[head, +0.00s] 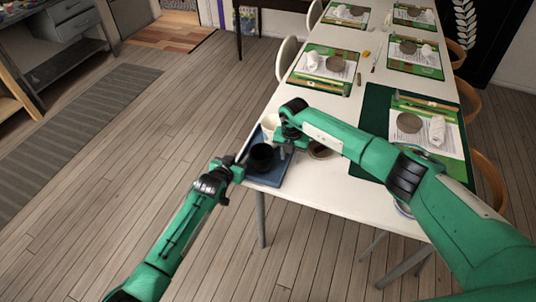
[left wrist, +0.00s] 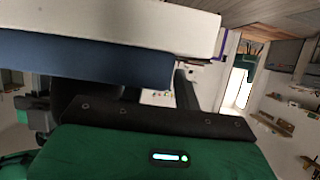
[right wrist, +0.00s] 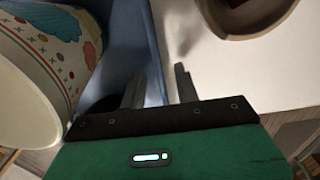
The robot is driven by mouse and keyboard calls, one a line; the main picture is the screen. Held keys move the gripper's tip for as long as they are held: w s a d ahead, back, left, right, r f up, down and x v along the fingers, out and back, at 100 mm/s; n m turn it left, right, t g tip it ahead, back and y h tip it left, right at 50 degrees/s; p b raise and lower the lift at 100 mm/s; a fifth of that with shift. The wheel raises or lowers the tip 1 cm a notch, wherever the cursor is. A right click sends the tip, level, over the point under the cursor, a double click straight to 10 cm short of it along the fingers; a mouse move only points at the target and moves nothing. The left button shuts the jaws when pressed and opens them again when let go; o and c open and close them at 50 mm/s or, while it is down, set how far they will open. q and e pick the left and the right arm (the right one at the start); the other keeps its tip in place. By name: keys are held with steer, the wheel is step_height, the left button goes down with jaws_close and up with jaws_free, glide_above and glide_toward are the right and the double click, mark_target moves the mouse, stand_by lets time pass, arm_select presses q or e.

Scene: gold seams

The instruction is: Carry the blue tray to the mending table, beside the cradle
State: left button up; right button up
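The blue tray (head: 272,180) lies at the near left corner of the long white table (head: 335,195). A black cup (head: 261,157) and a cream cup (head: 269,122) stand on it. My left gripper (head: 236,170) is at the tray's left side; in the left wrist view the tray's edge (left wrist: 90,62) crosses in front of its spread fingers. My right gripper (head: 284,140) is over the tray's right side. In the right wrist view its fingers (right wrist: 160,90) are apart, with the tray's blue rim (right wrist: 150,50) between them. I cannot make out a cradle.
A brown round dish (head: 320,150) is right of the tray. A dark green mat (head: 375,125) and several place settings with papers and tools cover the table further back. Chairs line both sides. The wooden floor to the left is open, with a grey striped rug (head: 80,130) on it.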

arm_select(q)
jaws_close()
arm_select(e)
jaws_close()
arm_select(q)
steer(key=shift+r, duration=0.2)
arm_select(e)
steer(key=shift+r, duration=0.2)
